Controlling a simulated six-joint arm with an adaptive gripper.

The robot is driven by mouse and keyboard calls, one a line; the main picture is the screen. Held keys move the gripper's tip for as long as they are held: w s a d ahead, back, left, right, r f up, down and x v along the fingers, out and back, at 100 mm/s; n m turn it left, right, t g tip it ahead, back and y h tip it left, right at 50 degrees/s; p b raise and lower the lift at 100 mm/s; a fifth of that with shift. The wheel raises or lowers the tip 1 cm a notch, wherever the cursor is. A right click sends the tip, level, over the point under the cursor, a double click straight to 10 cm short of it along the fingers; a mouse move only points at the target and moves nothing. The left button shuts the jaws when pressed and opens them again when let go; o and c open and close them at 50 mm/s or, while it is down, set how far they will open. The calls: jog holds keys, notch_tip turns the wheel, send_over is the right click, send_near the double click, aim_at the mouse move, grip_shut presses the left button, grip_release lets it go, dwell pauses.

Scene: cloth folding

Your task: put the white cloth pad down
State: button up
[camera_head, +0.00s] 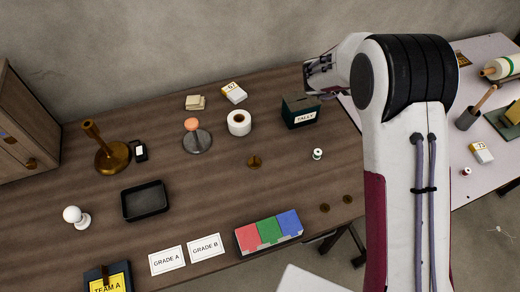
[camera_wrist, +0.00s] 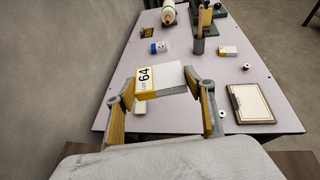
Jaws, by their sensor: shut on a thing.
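My gripper (camera_wrist: 163,88) is shut on a white pad (camera_wrist: 170,76) with a yellow edge and a label reading "LOT 64". The pad sits between the two fingertips, tilted, in the middle of the wrist view. The pale table (camera_wrist: 125,75) lies beyond and below it, and the pad looks clear of the surface, though the exact height is hard to tell. In the head view, part of my gripper (camera_head: 320,72) shows at the left of the wrist. The held pad cannot be made out there.
On the pale table are a clipboard (camera_wrist: 252,104), a pen cup (camera_wrist: 198,46), a white-and-yellow box (camera_wrist: 228,51), a blue-and-white item (camera_wrist: 158,47) and small spools. Bare surface lies mid-table. The brown table (camera_head: 85,225) carries a black tray (camera_head: 145,202), a tally box (camera_head: 301,110) and a tape roll (camera_head: 239,123).

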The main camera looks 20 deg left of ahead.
jog(key=s+a, duration=1)
jog(key=a, duration=0.4)
jog(key=n+t+y, duration=0.2)
jog(key=n+y, duration=0.1)
send_over(224, 189)
notch_tip(224, 189, down, 4)
jog(key=shift+f, duration=0.5)
jog(key=shift+f, duration=3.15)
jog(key=shift+f, duration=1.85)
